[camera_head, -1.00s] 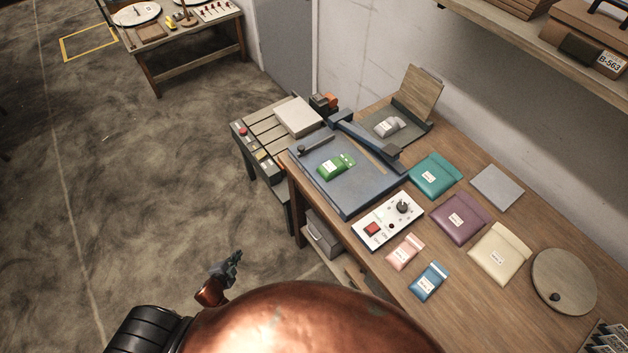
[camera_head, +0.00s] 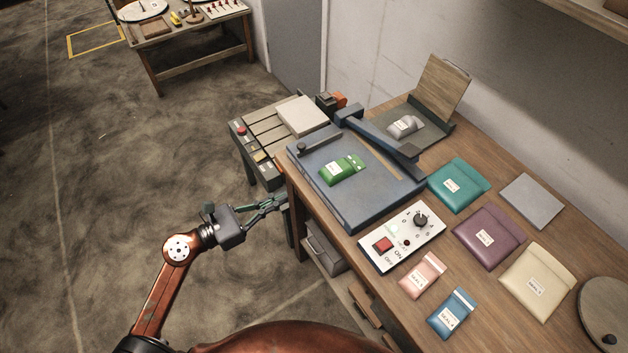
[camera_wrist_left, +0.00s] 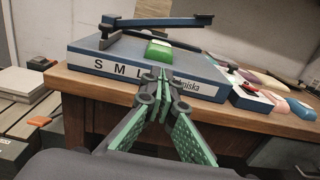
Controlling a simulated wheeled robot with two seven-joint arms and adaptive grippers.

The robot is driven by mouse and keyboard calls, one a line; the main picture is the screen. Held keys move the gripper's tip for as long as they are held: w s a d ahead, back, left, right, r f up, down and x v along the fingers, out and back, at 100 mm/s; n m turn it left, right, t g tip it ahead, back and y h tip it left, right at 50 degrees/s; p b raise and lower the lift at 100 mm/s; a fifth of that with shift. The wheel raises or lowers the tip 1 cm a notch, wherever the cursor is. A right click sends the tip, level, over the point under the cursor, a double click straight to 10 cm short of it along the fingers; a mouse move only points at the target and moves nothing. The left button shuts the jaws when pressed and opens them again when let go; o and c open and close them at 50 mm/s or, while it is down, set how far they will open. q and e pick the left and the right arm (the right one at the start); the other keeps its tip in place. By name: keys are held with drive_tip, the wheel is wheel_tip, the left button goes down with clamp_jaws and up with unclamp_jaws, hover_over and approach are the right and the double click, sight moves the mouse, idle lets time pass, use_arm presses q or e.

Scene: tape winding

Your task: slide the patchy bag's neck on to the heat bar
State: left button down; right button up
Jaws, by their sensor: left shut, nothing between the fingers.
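A green bag with white patches (camera_head: 342,170) lies on the blue bed of the sealer (camera_head: 352,203). Its patched end points right toward a tan strip (camera_head: 384,170), which looks like the heat bar, and seems short of it. The sealer's blue lever arm (camera_head: 378,137) is above the bed's far side. My left gripper (camera_head: 284,200) is shut and empty, in front of the bench's left edge and apart from the bag. In the left wrist view its closed fingertips (camera_wrist_left: 161,74) point at the sealer's front, with the green bag (camera_wrist_left: 158,51) beyond. My right gripper is not in view.
A white control box (camera_head: 402,238) stands before the sealer. Pink (camera_head: 422,276), blue (camera_head: 452,313), teal (camera_head: 459,185), purple (camera_head: 488,237) and cream (camera_head: 537,283) packets lie to its right. A slatted roller table (camera_head: 262,145) adjoins on the left. Open floor lies left.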

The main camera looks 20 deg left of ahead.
sight(323, 176)
use_arm(q)
drive_tip(key=x, duration=0.9)
drive_tip(key=shift+w+d, duration=0.15)
drive_tip(key=shift+w, duration=0.15)
drive_tip(key=shift+w+d, duration=0.4)
drive_tip(key=shift+w, duration=0.1)
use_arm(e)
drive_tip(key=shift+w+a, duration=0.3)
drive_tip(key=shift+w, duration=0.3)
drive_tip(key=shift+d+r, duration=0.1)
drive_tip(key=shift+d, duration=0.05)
